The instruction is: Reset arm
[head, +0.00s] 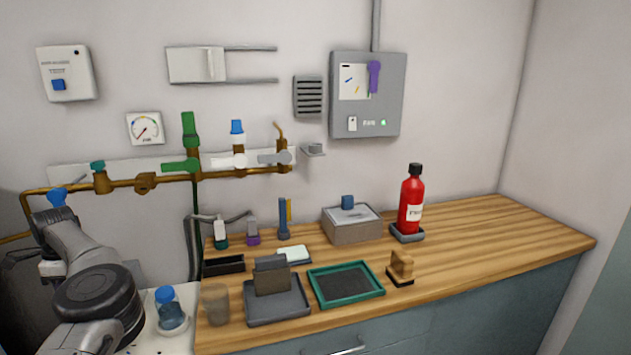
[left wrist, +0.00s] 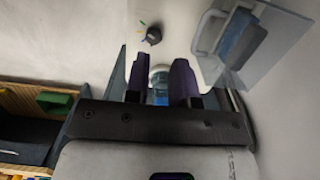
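My left arm (head: 95,290) comes in at the lower left of the head view, and its gripper is not clearly visible there. In the left wrist view, the two purple-dark fingers of my left gripper (left wrist: 159,68) stand apart. A bluish, clear object (left wrist: 159,88) shows in the gap between them, and I see no firm contact with either finger. In the head view, a clear bottle with a blue cap (head: 168,308) stands on the white surface just right of the arm. My right arm and gripper are in neither view.
A wooden counter (head: 480,240) holds a green-rimmed tray (head: 375,292), a grey tray (head: 260,318), a cloudy cup (head: 215,304) and a red bottle (head: 411,200). Brass pipes (head: 120,185) run along the wall behind. A clear box (left wrist: 278,45) is near the gripper. The counter's right part is free.

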